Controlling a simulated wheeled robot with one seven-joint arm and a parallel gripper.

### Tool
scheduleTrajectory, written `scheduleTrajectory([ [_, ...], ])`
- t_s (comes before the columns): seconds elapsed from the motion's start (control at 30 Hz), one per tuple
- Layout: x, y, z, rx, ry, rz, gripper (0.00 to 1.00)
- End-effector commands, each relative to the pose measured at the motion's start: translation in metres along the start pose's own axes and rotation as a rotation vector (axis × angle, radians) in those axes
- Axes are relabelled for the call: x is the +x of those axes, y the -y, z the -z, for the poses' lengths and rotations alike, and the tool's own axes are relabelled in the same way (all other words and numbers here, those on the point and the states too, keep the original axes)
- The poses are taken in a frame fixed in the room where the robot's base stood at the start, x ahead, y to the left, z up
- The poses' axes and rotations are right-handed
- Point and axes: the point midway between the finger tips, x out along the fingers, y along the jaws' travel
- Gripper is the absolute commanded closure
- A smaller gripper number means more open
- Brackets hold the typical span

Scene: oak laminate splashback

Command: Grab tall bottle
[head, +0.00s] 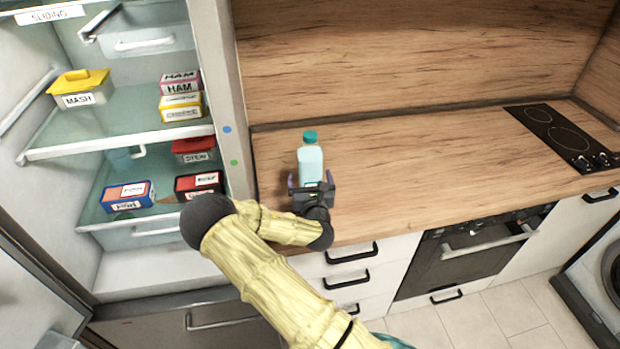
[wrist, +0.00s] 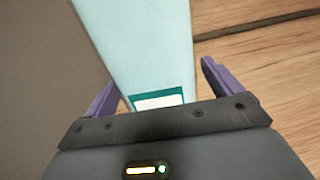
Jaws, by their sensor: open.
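The tall bottle (head: 310,161) is pale blue with a teal cap and stands upright on the wooden counter, just right of the fridge wall. In the wrist view its pale body (wrist: 140,45) rises between my fingers, with a teal and white label low on it. My gripper (head: 312,187) is at the bottle's near side, low down. In the wrist view my gripper (wrist: 160,88) is open, with one purple finger on each side of the bottle. A gap shows between the right finger and the bottle; the left finger is close to it. The bottle's base is hidden.
The open fridge at left holds a yellow-lidded box (head: 80,88) and several labelled boxes on glass shelves (head: 110,130). Its side wall (head: 222,100) stands close left of the bottle. The counter (head: 430,160) is clear up to the black hob (head: 562,138).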

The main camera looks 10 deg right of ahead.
Motion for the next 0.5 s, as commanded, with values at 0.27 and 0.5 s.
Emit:
scheduleTrajectory([
  [0.27,-0.0001,0.0000,-0.0001,0.000,0.000,0.000,0.58],
  [0.5,0.0006,0.0002,-0.0030,0.000,0.007,0.000,0.95],
])
